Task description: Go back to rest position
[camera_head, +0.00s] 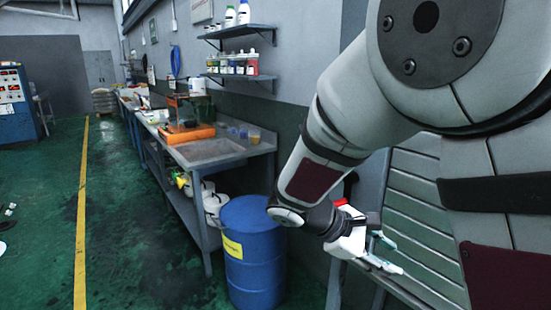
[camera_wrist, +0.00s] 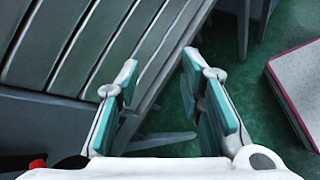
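My gripper (camera_head: 392,256) is at the end of my arm, which reaches down across the right of the head view. It is close to a grey slatted bench (camera_head: 408,190). In the wrist view, my gripper (camera_wrist: 160,62) has its two teal-padded fingers apart with nothing between them. Past the fingers are the edge of the slatted bench (camera_wrist: 92,45) and green floor. I cannot tell how far the fingers are from the slats.
A blue drum (camera_head: 252,262) stands left of my gripper. Behind it a long workbench (camera_head: 212,150) runs along the wall under shelves (camera_head: 240,76). A pale slab with a pink edge (camera_wrist: 300,85) is at the wrist view's right.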

